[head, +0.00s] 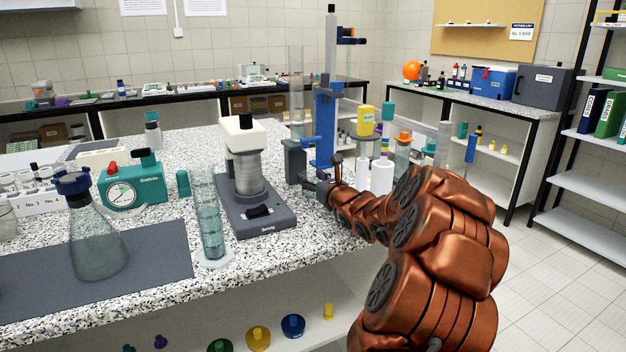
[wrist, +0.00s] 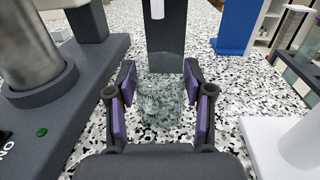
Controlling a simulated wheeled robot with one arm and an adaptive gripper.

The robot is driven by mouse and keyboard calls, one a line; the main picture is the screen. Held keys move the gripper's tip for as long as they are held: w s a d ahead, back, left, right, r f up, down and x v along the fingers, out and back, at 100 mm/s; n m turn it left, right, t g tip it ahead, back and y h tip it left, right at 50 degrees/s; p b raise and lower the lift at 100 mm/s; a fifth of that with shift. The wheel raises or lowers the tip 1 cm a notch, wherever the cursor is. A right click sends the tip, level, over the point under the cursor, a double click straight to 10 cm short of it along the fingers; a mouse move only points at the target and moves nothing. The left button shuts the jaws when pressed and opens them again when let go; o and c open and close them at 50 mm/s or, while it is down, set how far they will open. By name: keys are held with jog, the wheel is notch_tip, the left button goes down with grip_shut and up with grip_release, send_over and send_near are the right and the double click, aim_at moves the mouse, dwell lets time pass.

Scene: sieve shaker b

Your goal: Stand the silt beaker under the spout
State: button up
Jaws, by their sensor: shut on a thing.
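A clear glass beaker (wrist: 160,98) is between the purple pads of my gripper (wrist: 162,108) in the wrist view, and the gripper is shut on it. The beaker looks upright, with the speckled bench showing through it. I cannot tell whether its base touches the bench. A small white cylinder (wrist: 157,9), which looks like the spout, is on a dark grey block (wrist: 166,50) just beyond the beaker. I cannot tell if the beaker is directly under it. In the head view my gripper (head: 318,186) is low over the bench, and the beaker is not clearly visible.
The shaker (head: 242,170) with a metal cylinder stands close to the left of my gripper. A blue stand (head: 325,125) rises behind it. White cylinders (head: 381,176) stand close on the right. A tall glass cylinder (head: 208,220) and a flask (head: 95,235) stand farther left.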

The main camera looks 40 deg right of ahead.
dwell(0.3)
jog(key=o, duration=1.2)
jog(key=shift+o, duration=0.2)
jog(key=v, duration=1.1)
jog(key=shift+d, duration=0.1)
jog(key=shift+a+v, duration=0.15)
jog(key=shift+v, duration=1.55)
jog(key=shift+a+v, duration=0.2)
jog(key=shift+v, duration=1.45)
jog(key=shift+a+v, duration=0.15)
jog(key=shift+v, duration=1.55)
jog(key=shift+w, duration=0.15)
